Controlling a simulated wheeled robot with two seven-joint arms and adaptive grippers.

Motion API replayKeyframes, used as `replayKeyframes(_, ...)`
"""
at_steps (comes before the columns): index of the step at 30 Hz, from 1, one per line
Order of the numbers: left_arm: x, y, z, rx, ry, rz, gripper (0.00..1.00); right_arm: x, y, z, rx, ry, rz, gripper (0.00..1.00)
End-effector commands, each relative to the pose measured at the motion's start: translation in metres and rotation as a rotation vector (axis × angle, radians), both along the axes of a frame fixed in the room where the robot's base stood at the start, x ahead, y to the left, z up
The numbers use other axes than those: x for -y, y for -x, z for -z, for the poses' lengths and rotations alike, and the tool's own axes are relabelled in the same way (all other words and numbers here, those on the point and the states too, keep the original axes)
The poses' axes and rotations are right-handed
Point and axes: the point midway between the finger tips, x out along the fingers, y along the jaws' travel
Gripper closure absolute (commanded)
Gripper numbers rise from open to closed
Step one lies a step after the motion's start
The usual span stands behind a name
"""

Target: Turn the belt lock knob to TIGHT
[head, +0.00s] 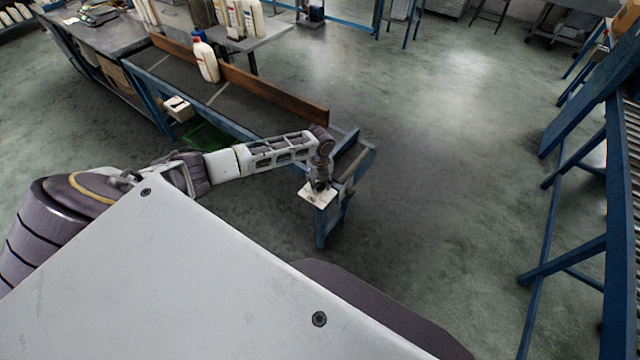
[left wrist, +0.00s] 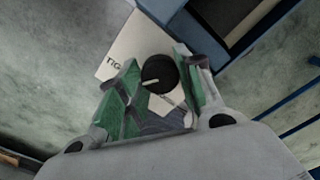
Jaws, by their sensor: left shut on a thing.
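The belt lock knob (left wrist: 160,70) is round and black with a short white mark, seen in the left wrist view. It sits on a white label plate (left wrist: 122,45). The letters "TIG" show on the plate left of the knob; the rest is hidden by a finger. Another small piece of lettering lies below the knob, mostly covered. My left gripper (left wrist: 158,80) has its green-padded fingers on both sides of the knob, shut on it. In the head view my left gripper (head: 320,183) is over the white plate (head: 316,197) at the conveyor's near end. My right gripper is not in view.
The conveyor (head: 240,105) has a brown side rail (head: 275,92) and a white bottle (head: 205,62) on it. A small white box (head: 179,108) is on its near side. Blue frames (head: 585,180) stand at the right. The floor between is clear.

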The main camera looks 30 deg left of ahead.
Motion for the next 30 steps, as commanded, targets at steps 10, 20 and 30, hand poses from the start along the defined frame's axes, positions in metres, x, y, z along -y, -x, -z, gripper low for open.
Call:
replayKeyframes(10,0.0002,-0.0012,-0.0008,0.004,0.000,0.173,0.89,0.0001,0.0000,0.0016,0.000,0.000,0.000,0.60)
replayKeyframes(20,0.0002,-0.0010,-0.0008,0.003,0.000,0.210,0.88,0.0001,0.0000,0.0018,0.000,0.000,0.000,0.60)
replayKeyframes(30,0.0001,-0.0009,-0.0008,0.003,0.000,0.209,0.54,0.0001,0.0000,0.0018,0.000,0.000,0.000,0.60)
